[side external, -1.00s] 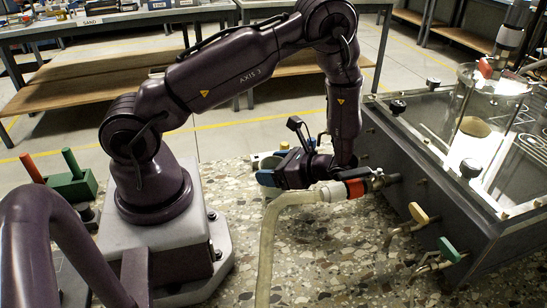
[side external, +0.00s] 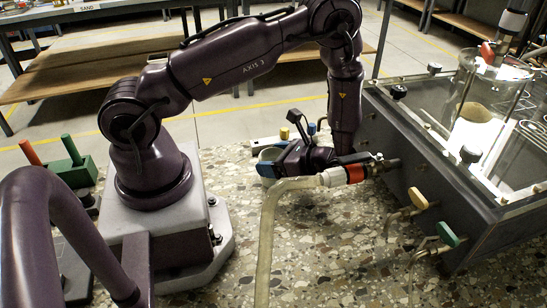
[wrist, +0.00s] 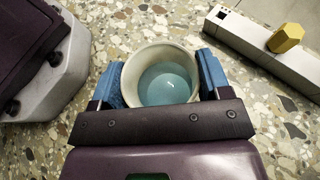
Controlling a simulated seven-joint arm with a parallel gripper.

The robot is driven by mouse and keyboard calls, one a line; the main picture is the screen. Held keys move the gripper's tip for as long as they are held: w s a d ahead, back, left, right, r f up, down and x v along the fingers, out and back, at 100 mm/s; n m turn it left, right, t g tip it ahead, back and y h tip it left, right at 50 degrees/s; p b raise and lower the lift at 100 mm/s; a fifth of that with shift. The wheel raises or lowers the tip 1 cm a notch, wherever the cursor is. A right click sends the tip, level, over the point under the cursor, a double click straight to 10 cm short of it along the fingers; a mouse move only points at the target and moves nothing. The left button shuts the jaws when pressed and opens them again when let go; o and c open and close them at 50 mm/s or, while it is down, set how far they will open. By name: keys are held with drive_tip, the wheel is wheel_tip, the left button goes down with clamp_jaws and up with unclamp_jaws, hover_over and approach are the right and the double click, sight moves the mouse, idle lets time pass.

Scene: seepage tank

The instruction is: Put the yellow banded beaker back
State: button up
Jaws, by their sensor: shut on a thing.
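My gripper (wrist: 160,82) is shut on a pale, round beaker (wrist: 195,58), with one blue finger pad on each side. The wrist view looks down into the beaker, which holds light blue liquid. No yellow band shows on it from this angle. In the side view my gripper (side external: 268,165) is low over the speckled worktop, and the beaker's pale rim (side external: 271,153) shows just behind the blue pad. The beaker appears upright. I cannot tell whether its base touches the worktop.
A pale bar with a yellow knob (wrist: 287,37) lies close by, at the upper right in the wrist view. A hose (side external: 268,240) runs in front of my gripper to the tank (side external: 430,165) on the right. Red and green handles (side external: 72,150) stand at left.

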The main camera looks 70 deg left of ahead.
drive_tip(key=shift+f, duration=0.45)
drive_tip(key=o, duration=1.1)
drive_tip(key=shift+r, duration=0.1)
wheel_tip(320, 180, up, 31)
drive_tip(key=s+d+f+n+t+h, duration=0.1)
drive_tip(key=d+f+n+t+h, duration=0.4)
drive_tip(key=d+f+t, duration=0.1)
drive_tip(key=shift+s+d+r+n+t+h, duration=0.65)
drive_tip(key=shift+d+r+t, duration=0.25)
drive_tip(key=shift+t, duration=0.55)
drive_tip(key=shift+s+d+r+n+t+h, duration=0.45)
drive_tip(key=shift+d+r+n+t+h, duration=0.4)
drive_tip(key=shift+t, duration=0.65)
drive_tip(key=shift+s+d+r+n+t+h, duration=0.65)
drive_tip(key=shift+d+t, duration=0.4)
drive_tip(key=shift+t, duration=0.4)
